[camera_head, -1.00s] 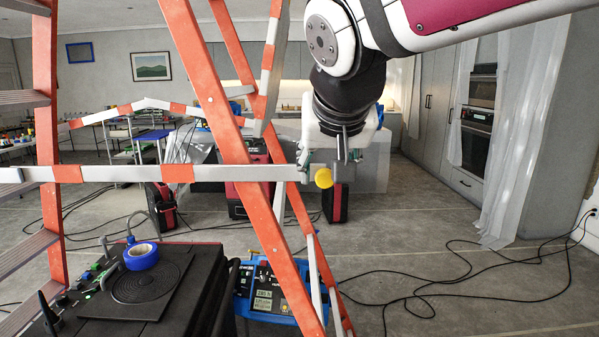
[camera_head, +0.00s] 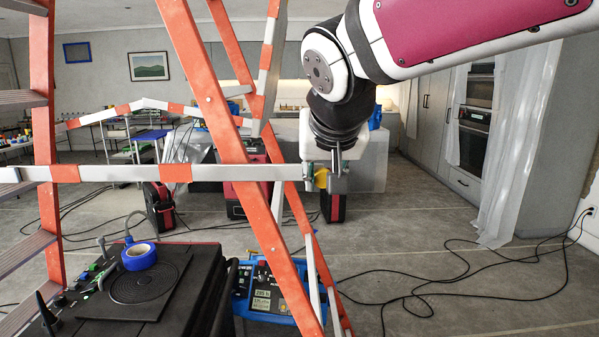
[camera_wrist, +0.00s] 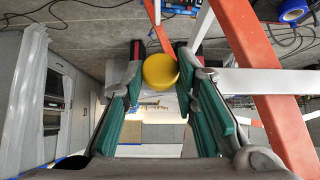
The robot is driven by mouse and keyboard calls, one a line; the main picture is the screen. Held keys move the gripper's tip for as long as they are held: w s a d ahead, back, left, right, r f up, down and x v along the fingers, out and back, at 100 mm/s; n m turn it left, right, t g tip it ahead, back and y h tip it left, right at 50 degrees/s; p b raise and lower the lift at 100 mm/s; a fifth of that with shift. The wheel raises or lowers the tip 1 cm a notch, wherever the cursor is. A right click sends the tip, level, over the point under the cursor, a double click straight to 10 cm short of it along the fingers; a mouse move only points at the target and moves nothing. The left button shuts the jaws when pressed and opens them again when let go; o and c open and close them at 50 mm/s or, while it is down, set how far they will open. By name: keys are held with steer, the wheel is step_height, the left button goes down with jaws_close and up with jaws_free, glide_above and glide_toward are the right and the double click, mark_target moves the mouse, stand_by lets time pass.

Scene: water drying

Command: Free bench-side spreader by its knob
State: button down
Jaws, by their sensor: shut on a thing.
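The orange-and-white striped spreader (camera_head: 110,173) runs level across the stepladder (camera_head: 225,120). Its yellow knob (camera_head: 321,178) is at the right end, just right of the orange leg, and partly hidden by my gripper (camera_head: 327,182). My gripper reaches down from the upper right. In the wrist view, the round knob (camera_wrist: 160,72) sits between the finger ends of my gripper (camera_wrist: 161,68), which is shut on it. A second striped spreader (camera_head: 150,104), bent upward in the middle, is farther back.
A black bench unit (camera_head: 150,290) with blue tape (camera_head: 139,256) stands at the lower left. A blue-framed meter box (camera_head: 268,290) is on the floor beside the ladder leg. Black cables (camera_head: 440,285) lie on the otherwise open floor at right.

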steer(key=shift+a+f+m+y+b, duration=0.1)
steer(key=shift+f+m+y+b, duration=0.15)
steer(key=shift+f+y, duration=0.6)
steer(key=shift+a+f+m+y+b, duration=0.1)
steer(key=shift+f+m+y, duration=0.25)
steer(key=shift+f, duration=1)
steer(key=c, duration=1.3)
jaws_free()
steer(key=shift+d+r, duration=0.1)
steer(key=v, duration=1.2)
